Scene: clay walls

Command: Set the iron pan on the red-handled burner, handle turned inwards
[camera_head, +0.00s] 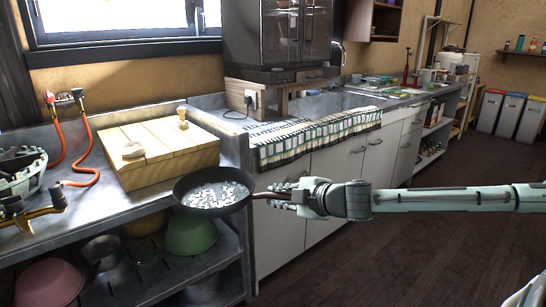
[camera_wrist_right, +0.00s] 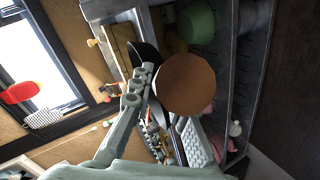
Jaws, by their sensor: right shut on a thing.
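The iron pan (camera_head: 213,192), dark and round with bright patches inside, is held about level at the front edge of the metal counter. My right gripper (camera_head: 292,197) is shut on its brown handle, which points right in the head view. In the right wrist view, a round brown end (camera_wrist_right: 190,84) shows between the fingers of my right gripper (camera_wrist_right: 165,105), with the dark pan edge (camera_wrist_right: 148,62) behind it. A pale ring burner (camera_head: 22,172) with brass pipework (camera_head: 42,212) is cut by the left picture edge. I cannot tell its handle colour. My left gripper is not seen.
A wooden board block (camera_head: 155,155) with small items stands on the counter behind the pan. Orange-red hoses (camera_head: 88,150) run from a wall tap to the burner area. A green bowl (camera_head: 190,235) and pink bowl (camera_head: 48,282) sit on the shelf below. Striped cloth (camera_head: 315,135) hangs at right.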

